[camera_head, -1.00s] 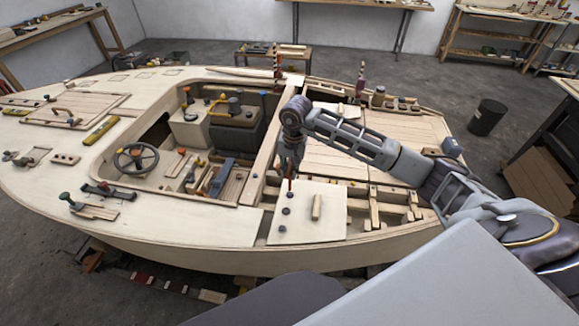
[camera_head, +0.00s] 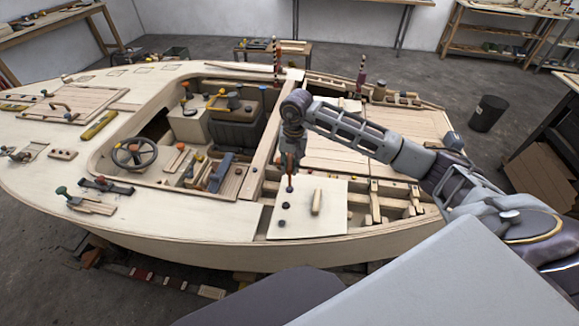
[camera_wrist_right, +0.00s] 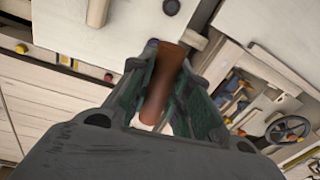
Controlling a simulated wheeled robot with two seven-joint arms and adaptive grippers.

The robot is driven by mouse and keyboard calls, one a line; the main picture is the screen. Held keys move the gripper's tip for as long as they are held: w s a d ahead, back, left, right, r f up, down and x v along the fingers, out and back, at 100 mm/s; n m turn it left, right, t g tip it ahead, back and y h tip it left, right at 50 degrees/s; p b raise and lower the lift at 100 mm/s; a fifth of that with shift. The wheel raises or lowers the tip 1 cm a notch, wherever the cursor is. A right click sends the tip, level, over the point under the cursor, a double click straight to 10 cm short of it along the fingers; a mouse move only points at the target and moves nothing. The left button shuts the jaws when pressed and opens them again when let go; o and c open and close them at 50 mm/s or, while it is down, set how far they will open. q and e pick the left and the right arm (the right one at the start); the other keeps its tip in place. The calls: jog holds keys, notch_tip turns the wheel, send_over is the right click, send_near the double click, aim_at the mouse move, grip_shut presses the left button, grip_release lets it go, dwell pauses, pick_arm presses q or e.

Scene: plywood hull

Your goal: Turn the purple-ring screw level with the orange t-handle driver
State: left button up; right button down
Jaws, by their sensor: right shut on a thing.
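My right gripper (camera_head: 291,164) comes down over the pale square panel (camera_head: 325,222) on the near side of the boat hull. It is shut on the orange driver (camera_wrist_right: 162,88), whose handle stands between the fingers in the wrist view. The driver points down at the panel's upper left corner. My left gripper is out of view.
A wooden peg-like bar (camera_head: 316,202) stands on the panel, right of the screws. An open cockpit with a steering wheel (camera_head: 134,153) lies to the left. Open hull ribs lie right of the panel. A black bin (camera_head: 487,114) stands on the floor.

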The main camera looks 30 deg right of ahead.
jog(key=n+b, duration=0.3)
jog(key=n, duration=0.1)
jog(key=shift+d+f+n+b, duration=0.1)
jog(key=shift+n+b, duration=0.25)
jog(key=shift+n, duration=0.05)
jog(key=shift+d+n+g+b, duration=0.1)
jog(key=shift+n+g+b, duration=0.2)
jog(key=shift+n, duration=0.2)
